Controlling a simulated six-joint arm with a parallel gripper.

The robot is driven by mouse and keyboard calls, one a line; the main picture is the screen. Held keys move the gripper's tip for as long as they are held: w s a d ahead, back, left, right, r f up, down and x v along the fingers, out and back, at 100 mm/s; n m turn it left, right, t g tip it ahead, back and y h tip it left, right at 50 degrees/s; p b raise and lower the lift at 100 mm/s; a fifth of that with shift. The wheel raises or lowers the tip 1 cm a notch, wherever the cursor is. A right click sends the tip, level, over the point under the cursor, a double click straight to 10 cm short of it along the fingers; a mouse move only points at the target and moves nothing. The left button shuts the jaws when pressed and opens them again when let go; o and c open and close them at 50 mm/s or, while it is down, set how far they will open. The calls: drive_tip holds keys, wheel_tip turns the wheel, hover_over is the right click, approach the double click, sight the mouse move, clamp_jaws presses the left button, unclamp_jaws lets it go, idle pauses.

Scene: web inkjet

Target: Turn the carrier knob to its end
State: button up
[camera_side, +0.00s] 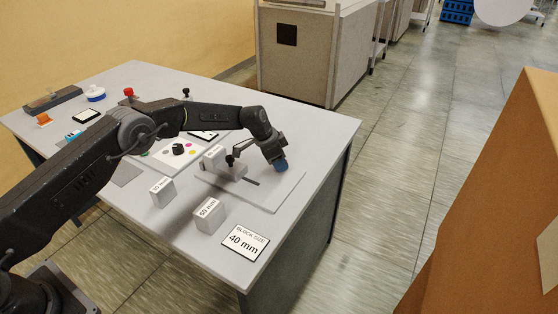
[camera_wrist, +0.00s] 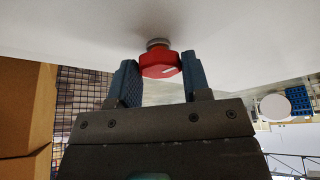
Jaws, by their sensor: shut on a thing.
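A red knob (camera_wrist: 156,65) with a white mark sits on a short grey stem against a pale surface in the wrist view. The blue fingers of my gripper (camera_wrist: 161,75) stand on either side of it and are shut on it. In the side view my gripper (camera_side: 281,165) is low at the right end of a grey plate (camera_side: 285,193); it hides the red knob there. A light-grey block-shaped part (camera_side: 215,156) with a label stands on the plate, left of my gripper, beside a small black knob (camera_side: 230,160).
Two labelled blocks, one (camera_side: 163,191) left and a 50 mm one (camera_side: 209,215) in front, stand near the plate. A "BLOCK SIZE 40 mm" card (camera_side: 245,242) lies at the front corner. A white panel with coloured dots (camera_side: 168,154) lies behind, under my arm.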

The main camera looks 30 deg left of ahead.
drive_tip(key=m+g+h, duration=0.1)
drive_tip(key=m, duration=0.3)
drive_tip(key=shift+w+m, duration=0.15)
drive_tip(key=shift+m, duration=0.25)
drive_tip(key=shift+m+g, duration=0.3)
drive_tip(key=shift+g, duration=0.1)
drive_tip(key=o, duration=0.9)
drive_tip(key=shift+o, duration=0.2)
drive_tip(key=shift+a+r, duration=0.1)
drive_tip(key=v, duration=1.3)
drive_tip(key=shift+a+r, duration=0.25)
drive_tip(key=shift+a, duration=0.05)
